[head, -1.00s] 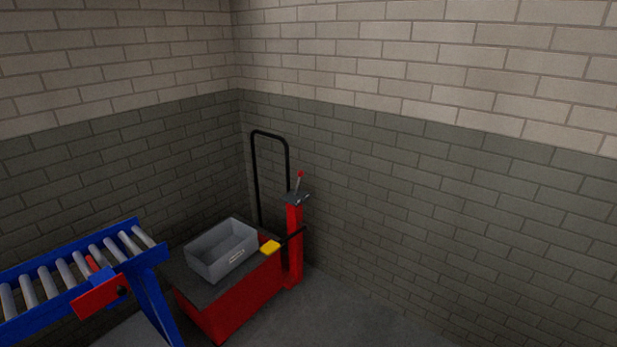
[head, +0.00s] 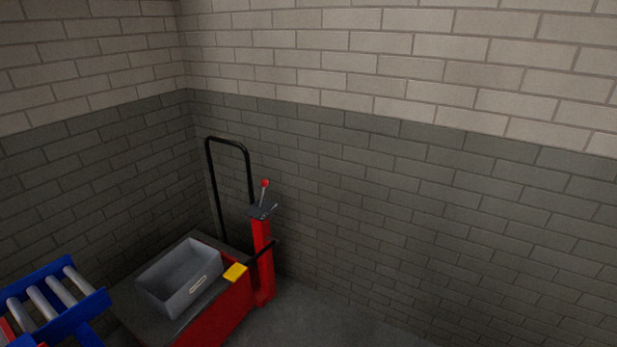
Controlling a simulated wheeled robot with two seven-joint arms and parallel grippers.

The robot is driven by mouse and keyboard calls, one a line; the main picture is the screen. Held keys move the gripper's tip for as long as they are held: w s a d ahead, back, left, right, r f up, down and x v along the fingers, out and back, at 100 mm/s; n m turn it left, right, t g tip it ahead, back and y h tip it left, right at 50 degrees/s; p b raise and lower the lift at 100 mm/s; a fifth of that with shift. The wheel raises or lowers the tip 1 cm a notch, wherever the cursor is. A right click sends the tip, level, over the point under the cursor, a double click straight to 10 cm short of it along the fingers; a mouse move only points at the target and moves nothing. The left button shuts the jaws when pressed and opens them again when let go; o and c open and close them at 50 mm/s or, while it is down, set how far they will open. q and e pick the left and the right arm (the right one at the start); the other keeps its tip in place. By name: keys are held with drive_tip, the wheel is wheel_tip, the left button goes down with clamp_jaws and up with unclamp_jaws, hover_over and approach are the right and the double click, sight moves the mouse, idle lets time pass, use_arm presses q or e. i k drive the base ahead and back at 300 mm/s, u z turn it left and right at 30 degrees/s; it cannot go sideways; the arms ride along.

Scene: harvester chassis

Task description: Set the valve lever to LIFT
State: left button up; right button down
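The valve lever (head: 264,190) is a thin grey rod with a red knob. It stands nearly upright, leaning slightly right, on a dark plate (head: 261,211) at the top of a red post (head: 263,262). Any LIFT marking is too small to read. The post stands at the right end of a red lift cart with a dark top (head: 127,312). Neither of my grippers shows in the head view.
A grey bin (head: 180,277) sits on the cart top. A yellow pedal-like block (head: 235,272) is beside the post. A black hoop handle (head: 228,142) rises behind. A blue roller conveyor (head: 82,307) is at lower left. Brick walls enclose the corner; floor is clear right of the post.

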sight(264, 183)
drive_tip(key=i, duration=0.8)
drive_tip(key=u, duration=0.9)
drive_tip(key=i, duration=0.4)
drive_tip(key=u, duration=0.45)
